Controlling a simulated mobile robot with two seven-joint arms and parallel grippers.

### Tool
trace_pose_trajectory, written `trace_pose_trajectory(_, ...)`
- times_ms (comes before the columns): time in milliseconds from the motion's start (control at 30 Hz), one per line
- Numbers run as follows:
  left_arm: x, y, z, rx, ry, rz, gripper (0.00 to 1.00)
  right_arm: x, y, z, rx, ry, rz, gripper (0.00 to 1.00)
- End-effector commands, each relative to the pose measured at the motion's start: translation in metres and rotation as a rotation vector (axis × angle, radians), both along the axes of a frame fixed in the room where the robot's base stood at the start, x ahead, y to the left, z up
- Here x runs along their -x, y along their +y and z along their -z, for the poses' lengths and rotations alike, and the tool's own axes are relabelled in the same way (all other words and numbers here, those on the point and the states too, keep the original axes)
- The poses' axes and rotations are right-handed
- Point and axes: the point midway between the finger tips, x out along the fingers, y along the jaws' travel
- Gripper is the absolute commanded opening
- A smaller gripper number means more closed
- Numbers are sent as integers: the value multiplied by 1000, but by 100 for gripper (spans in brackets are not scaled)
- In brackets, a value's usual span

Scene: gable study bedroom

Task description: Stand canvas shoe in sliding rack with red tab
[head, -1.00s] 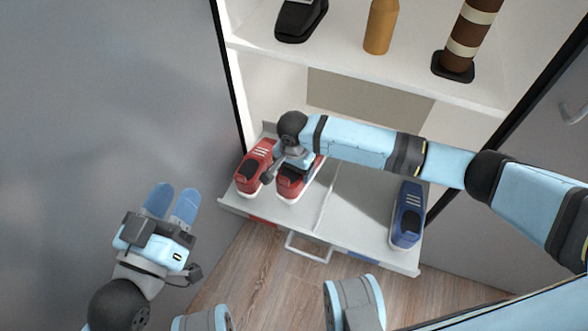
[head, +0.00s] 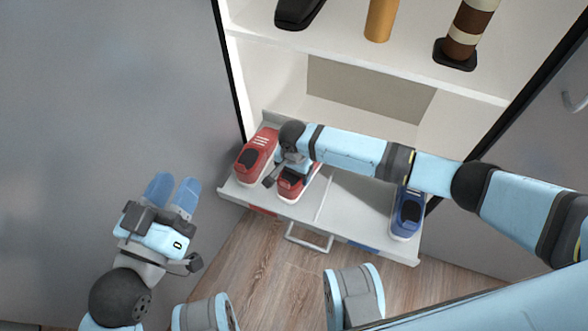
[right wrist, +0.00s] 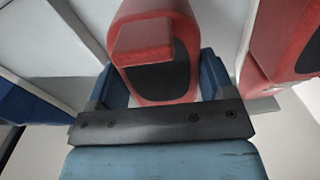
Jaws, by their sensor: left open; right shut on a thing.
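The sliding rack (head: 338,226) is pulled out at the cabinet's bottom, with a red tab (head: 262,211) on its left front and a blue tab (head: 362,247) on its right. My right gripper (head: 291,168) is shut on a red canvas shoe (head: 296,186), over the left bay beside the divider. In the right wrist view the shoe (right wrist: 155,75) shows between the fingers (right wrist: 160,92). I cannot tell whether its sole touches the rack. Another red shoe (head: 256,157) stands to its left. My left gripper (head: 173,194) is open and empty, left of the rack.
A blue shoe (head: 407,212) stands in the right bay; the space between it and the divider is clear. A handle (head: 309,240) sticks out in front. The shelf above holds a dark shoe (head: 297,12), an orange bottle (head: 381,18) and a striped object (head: 467,35).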

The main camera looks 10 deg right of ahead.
Motion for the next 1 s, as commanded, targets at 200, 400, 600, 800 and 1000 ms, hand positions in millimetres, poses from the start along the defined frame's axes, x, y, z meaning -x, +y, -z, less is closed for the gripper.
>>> trace_pose_trajectory(200, 0, 0, 0, 0, 0, 0, 43, 0, 0, -1, -1, -1, 0, 82)
trace_pose_trajectory(400, 0, 0, 0, -1, 0, 0, 43, 0, 0, 0, 0, 0, 0, 100)
trace_pose_trajectory(600, 0, 0, -4, 0, -4, -2, 43, 0, 0, -7, 0, 0, 0, 100)
trace_pose_trajectory(800, 2, 3, -28, 32, -69, -24, 43, 0, 0, -45, -2, -1, -1, 100)
trace_pose_trajectory(1000, 2, 8, -38, 25, -79, -53, 43, 0, 0, -92, -2, -1, 0, 100)
